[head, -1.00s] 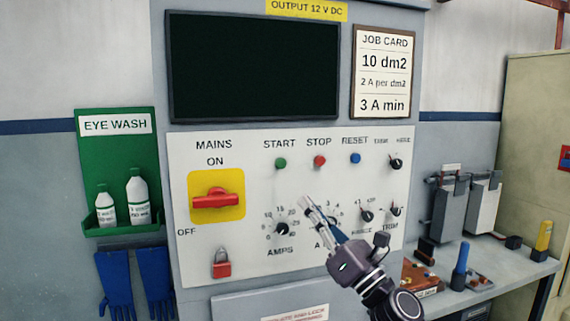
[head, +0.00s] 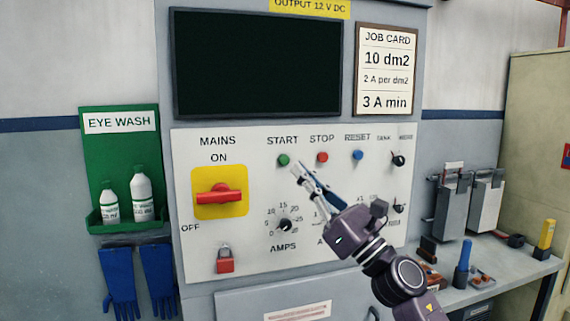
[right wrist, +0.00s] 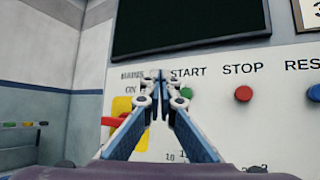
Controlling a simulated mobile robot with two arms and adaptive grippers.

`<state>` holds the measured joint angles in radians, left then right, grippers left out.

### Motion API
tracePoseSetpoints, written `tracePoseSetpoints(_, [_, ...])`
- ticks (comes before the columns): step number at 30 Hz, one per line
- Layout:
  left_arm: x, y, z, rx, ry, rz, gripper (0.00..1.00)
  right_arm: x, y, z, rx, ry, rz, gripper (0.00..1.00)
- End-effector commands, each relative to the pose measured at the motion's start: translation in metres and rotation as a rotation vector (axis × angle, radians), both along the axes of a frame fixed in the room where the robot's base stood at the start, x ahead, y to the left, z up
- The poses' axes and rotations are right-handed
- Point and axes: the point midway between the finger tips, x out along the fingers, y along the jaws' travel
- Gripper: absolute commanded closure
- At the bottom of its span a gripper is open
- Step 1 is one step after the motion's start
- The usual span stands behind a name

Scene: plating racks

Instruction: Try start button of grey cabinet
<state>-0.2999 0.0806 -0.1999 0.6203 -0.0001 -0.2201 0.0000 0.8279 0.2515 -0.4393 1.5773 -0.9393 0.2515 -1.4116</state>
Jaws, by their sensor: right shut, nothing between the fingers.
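The grey cabinet (head: 300,292) carries a white control panel. Its green START button (head: 283,160) sits under the START label, left of the red STOP button (head: 322,157) and the blue RESET button (head: 357,155). My right gripper (head: 297,168) is shut and empty, its tips just below and right of the START button in the head view. In the right wrist view the gripper (right wrist: 158,75) points at the panel, with the green START button (right wrist: 187,92) right of the tips. I cannot tell contact from these frames. My left gripper is out of view.
The red MAINS switch (head: 219,196) on its yellow plate, a red padlock (head: 225,260) and the AMPS knob (head: 285,225) are on the panel. A dark screen (head: 257,62) is above. The eye wash station (head: 122,180) is at left, a bench (head: 500,268) at right.

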Motion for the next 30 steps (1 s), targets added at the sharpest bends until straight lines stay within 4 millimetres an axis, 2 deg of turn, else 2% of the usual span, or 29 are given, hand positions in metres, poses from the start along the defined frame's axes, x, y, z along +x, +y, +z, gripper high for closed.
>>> tracePoseSetpoints(6, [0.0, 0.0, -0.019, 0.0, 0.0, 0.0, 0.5, 0.031, 0.01, -0.003, 0.003, 0.001, 0.002, 1.0])
tracePoseSetpoints(13, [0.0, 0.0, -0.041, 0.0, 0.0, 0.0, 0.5, 0.056, 0.018, -0.004, 0.001, -0.001, 0.0, 1.0])
tracePoseSetpoints(20, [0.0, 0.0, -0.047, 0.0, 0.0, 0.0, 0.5, 0.065, 0.022, -0.001, 0.0, -0.001, 0.001, 1.0])
tracePoseSetpoints(30, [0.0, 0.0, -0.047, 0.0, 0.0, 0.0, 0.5, 0.065, 0.022, 0.0, 0.0, 0.0, 0.001, 1.0])
